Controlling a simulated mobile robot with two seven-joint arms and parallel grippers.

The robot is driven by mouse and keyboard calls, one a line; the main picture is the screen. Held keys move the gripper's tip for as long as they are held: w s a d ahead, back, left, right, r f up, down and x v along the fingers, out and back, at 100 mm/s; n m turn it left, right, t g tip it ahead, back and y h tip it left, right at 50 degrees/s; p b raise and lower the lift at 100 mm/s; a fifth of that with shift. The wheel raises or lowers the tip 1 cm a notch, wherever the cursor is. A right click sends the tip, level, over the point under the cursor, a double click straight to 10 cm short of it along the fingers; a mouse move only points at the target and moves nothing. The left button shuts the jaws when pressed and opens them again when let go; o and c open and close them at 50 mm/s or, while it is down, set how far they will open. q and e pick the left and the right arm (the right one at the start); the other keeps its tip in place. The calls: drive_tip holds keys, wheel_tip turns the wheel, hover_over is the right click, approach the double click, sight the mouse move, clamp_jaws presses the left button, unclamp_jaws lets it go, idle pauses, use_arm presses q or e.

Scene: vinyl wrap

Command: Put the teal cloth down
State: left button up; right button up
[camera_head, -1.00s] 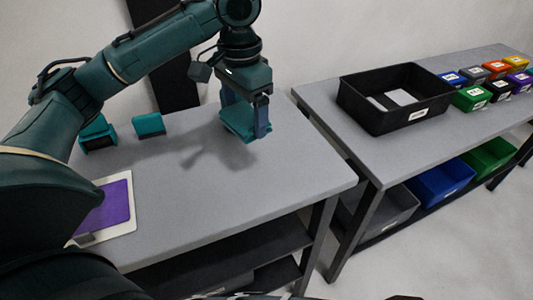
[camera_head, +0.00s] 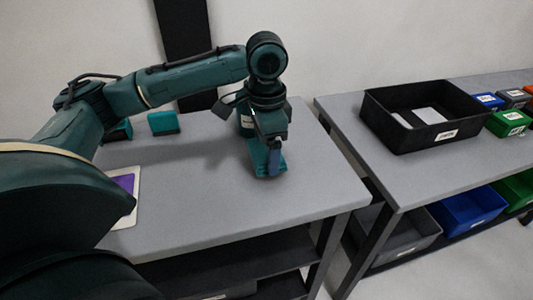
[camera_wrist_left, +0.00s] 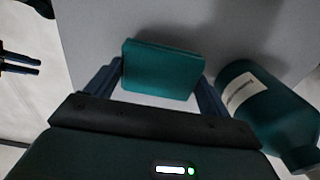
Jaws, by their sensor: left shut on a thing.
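My left gripper (camera_head: 270,168) is shut on the teal cloth (camera_head: 259,158), a folded block-like pad, near the right end of the grey table (camera_head: 220,195). In the left wrist view the cloth (camera_wrist_left: 162,70) sits between the two fingers of my left gripper (camera_wrist_left: 160,85), with the grey tabletop below it. The cloth is low over the table; I cannot tell whether it touches. My right gripper (camera_wrist_left: 22,64) shows small at the left edge of the left wrist view, with its fingers apart and nothing between them.
A teal bottle (camera_wrist_left: 265,100) with a white label stands close beside the cloth, partly hidden behind my gripper in the head view. A teal block (camera_head: 163,123) and a purple-and-white panel (camera_head: 124,190) lie farther left. A black bin (camera_head: 415,135) is on the right table.

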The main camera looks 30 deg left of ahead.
use_arm(q)
drive_tip(key=shift+f, duration=0.9)
drive_tip(key=o, duration=0.9)
drive_tip(key=shift+f, duration=0.1)
